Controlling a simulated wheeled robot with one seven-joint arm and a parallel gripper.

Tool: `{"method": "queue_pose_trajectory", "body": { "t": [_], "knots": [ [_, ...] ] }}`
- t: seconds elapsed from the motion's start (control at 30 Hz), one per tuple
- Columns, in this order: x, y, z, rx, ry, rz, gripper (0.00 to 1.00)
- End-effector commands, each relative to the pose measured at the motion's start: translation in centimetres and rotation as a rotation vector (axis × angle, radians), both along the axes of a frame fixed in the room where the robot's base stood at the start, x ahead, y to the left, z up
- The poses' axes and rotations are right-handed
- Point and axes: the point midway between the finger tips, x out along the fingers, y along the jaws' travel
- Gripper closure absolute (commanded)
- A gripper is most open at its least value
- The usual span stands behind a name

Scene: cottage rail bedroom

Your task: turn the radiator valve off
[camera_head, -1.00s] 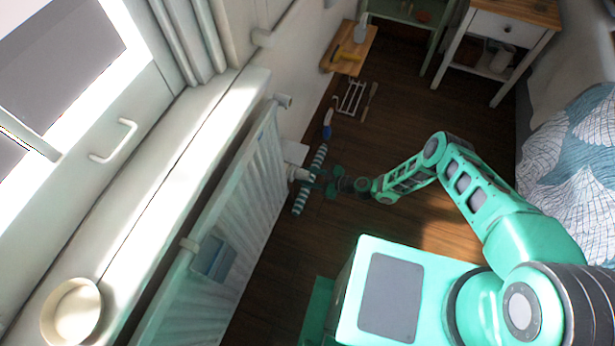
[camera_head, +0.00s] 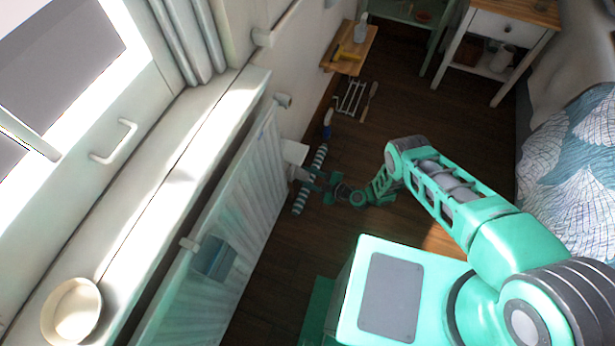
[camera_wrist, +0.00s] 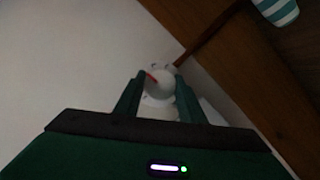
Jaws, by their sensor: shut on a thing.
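The radiator valve (camera_wrist: 159,86) is a white rounded knob with a red mark, seen between my fingers in the wrist view. My gripper (camera_wrist: 157,92) is shut on it, one dark green finger on each side. In the head view my gripper (camera_head: 314,180) is at the far end of the white radiator (camera_head: 225,215), low by the wall. The valve (camera_head: 297,173) shows there only in part, beside the fingers.
A teal-and-white striped roll (camera_head: 303,194) lies on the floor close to my gripper. A wooden shelf (camera_head: 347,66), a white rack (camera_head: 351,98) and a white side table (camera_head: 480,60) are farther back. The bed (camera_head: 575,150) is at right. A bowl (camera_head: 72,311) sits on the sill.

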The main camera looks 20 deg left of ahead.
Motion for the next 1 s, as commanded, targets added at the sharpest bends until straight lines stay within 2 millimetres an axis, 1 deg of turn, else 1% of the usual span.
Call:
{"method": "queue_pose_trajectory", "body": {
  "t": [0.53,0.57,0.6,0.63,0.9,1.0],
  "knots": [
    [0.14,0.08,0.08,0.000,-0.021,-0.002,0.86],
    [0.14,0.08,0.08,0.000,-0.021,-0.002,0.59],
    [0.13,0.08,0.07,0.000,-0.021,-0.002,0.50],
    [0.12,0.07,0.07,-0.001,-0.021,-0.001,0.45],
    [0.02,0.02,0.02,-0.001,-0.019,-0.001,0.45],
    [-0.08,-0.33,0.10,-0.002,-0.017,-0.001,0.45]
  ]
}}
